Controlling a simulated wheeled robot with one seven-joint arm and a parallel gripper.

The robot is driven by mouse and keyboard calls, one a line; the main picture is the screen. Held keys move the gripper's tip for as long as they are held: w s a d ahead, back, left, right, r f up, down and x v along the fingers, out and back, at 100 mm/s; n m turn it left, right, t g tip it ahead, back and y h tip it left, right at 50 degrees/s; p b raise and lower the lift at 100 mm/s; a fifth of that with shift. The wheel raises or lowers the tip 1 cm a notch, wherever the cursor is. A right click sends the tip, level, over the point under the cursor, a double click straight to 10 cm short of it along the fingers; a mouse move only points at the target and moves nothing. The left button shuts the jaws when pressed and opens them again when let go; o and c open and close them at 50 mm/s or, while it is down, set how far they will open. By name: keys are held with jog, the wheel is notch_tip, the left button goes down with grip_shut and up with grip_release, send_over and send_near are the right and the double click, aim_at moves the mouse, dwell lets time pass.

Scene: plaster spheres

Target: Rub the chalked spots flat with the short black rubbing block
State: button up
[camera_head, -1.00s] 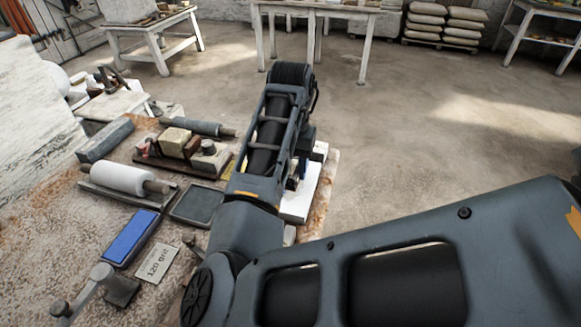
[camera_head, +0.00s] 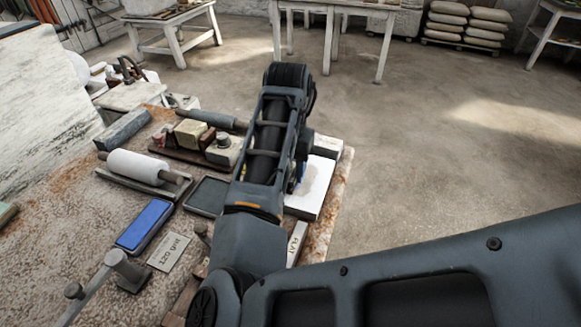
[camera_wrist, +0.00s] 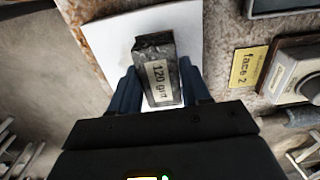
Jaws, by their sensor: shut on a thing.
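A short black block (camera_wrist: 154,55) with a "120 grit" label sits between the two blue fingers of my gripper (camera_wrist: 158,76) in the wrist view. My gripper is shut on it. Behind the block lies a white slab (camera_wrist: 100,35) with a faint grey patch beside the block; I cannot tell whether the block touches it. In the head view the white slab (camera_head: 308,201) is at the table's right edge, partly covered by my arm, which hides the block. I cannot make out any chalked spots.
On the table (camera_head: 60,215) left of my arm are a white roller (camera_head: 135,166), a blue pad (camera_head: 144,224), a dark tray (camera_head: 207,196) and a "120 grit" card (camera_head: 169,252). A "face 2" card (camera_wrist: 248,67) shows in the wrist view. Open floor lies right.

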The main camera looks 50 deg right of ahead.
jog(key=shift+f+b, duration=0.3)
jog(key=shift+f, duration=0.3)
dwell(0.3)
jog(key=shift+w+d+r+p, duration=0.1)
jog(key=shift+d+r+p, duration=0.05)
jog(key=shift+d+p, duration=0.2)
jog(key=shift+w+d, duration=0.25)
jog(key=shift+d, duration=0.45)
jog(key=shift+a, duration=0.15)
